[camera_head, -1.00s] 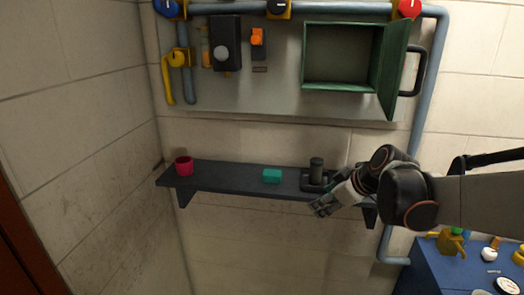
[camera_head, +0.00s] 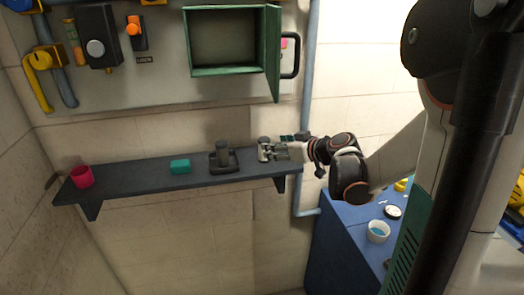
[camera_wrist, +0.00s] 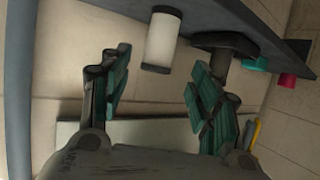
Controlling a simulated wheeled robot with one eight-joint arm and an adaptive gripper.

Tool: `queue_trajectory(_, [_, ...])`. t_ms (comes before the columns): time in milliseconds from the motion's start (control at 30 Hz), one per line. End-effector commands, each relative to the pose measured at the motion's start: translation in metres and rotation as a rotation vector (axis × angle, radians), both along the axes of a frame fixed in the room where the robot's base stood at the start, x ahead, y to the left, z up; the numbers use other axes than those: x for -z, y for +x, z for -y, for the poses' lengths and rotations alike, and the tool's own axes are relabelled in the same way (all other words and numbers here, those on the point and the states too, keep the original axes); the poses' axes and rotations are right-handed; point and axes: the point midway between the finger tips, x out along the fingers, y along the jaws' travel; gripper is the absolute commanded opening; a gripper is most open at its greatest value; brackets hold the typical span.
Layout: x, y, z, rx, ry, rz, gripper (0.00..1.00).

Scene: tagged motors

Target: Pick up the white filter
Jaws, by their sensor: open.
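The white filter (camera_wrist: 161,40), a pale cylinder with dark end caps, stands on the dark shelf (camera_wrist: 225,20) in the wrist view. In the head view the filter (camera_head: 264,149) shows near the shelf's right end, partly covered by my gripper. My gripper (camera_head: 280,149) is at the right end of the shelf, just beside the filter. In the wrist view my gripper (camera_wrist: 160,90) has its green-padded fingers spread wide. The filter lies beyond the fingertips, roughly in line with the gap, and nothing is between the fingers.
A dark holder with a grey cylinder (camera_head: 222,154) stands left of the filter. Further left are a teal block (camera_head: 180,166) and a red cup (camera_head: 82,176). An open green cabinet (camera_head: 228,72) hangs above. A blue table (camera_head: 340,235) is at the lower right.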

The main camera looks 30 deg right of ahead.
Motion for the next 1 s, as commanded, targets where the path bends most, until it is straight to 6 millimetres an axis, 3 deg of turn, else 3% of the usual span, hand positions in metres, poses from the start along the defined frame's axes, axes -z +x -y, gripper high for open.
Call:
queue_trajectory(100, [0.007, 0.015, -0.003, -0.003, -0.001, -0.001, 0.57])
queue_trajectory(367, [0.014, 0.031, -0.005, -0.002, 0.000, -0.001, 0.57])
queue_trajectory(633, [0.028, 0.064, -0.010, -0.003, -0.001, -0.002, 0.57])
queue_trajectory(967, [0.030, 0.071, -0.010, 0.000, -0.001, -0.001, 0.57])
queue_trajectory(1000, [0.030, 0.070, -0.010, 0.000, -0.001, -0.001, 0.50])
